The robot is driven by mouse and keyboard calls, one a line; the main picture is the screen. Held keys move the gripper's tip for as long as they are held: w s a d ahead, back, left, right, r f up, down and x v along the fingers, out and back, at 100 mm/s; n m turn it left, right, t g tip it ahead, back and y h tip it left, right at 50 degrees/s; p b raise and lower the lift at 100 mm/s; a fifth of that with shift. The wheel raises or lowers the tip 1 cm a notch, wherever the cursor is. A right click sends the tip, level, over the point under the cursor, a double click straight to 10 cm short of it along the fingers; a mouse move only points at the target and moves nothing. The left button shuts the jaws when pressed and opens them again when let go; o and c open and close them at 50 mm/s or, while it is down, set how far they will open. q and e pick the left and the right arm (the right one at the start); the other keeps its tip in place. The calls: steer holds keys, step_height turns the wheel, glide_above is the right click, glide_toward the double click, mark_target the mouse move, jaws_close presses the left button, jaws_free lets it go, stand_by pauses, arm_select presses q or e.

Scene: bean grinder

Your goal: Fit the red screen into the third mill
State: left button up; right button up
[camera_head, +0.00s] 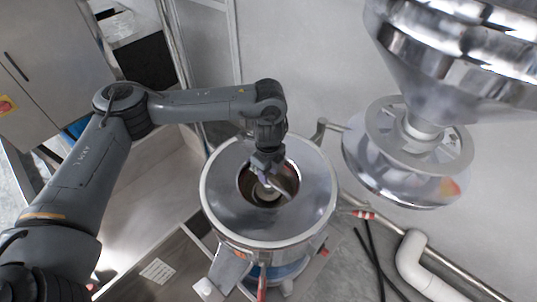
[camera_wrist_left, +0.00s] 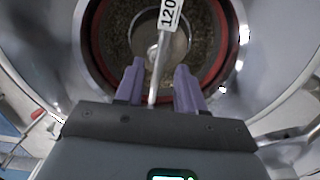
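A round steel mill (camera_head: 225,213) stands at the centre of the head view with its top open. In the left wrist view, a red ring (camera_wrist_left: 214,91), apparently the red screen, lines the opening around a dark speckled inner wall. A thin bar with a white tag marked 120 (camera_wrist_left: 170,12) crosses the opening. My left gripper (camera_head: 268,177) points down into the opening. Its purple fingers (camera_wrist_left: 160,72) are apart, one each side of the bar, with visible gaps. The arm hides part of the opening in the head view. My right gripper is out of view.
A large shiny steel hopper (camera_head: 455,45) hangs at the upper right above a round steel disc (camera_head: 375,175). A white pipe (camera_head: 425,270) and dark cables lie at the lower right. A grey cabinet (camera_head: 50,50) stands at the upper left.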

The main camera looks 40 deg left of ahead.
arm_select(q)
step_height(320, 180, up, 9)
steer(key=shift+r+p, duration=0.15)
steer(key=shift+p, duration=0.25)
stand_by(0.4)
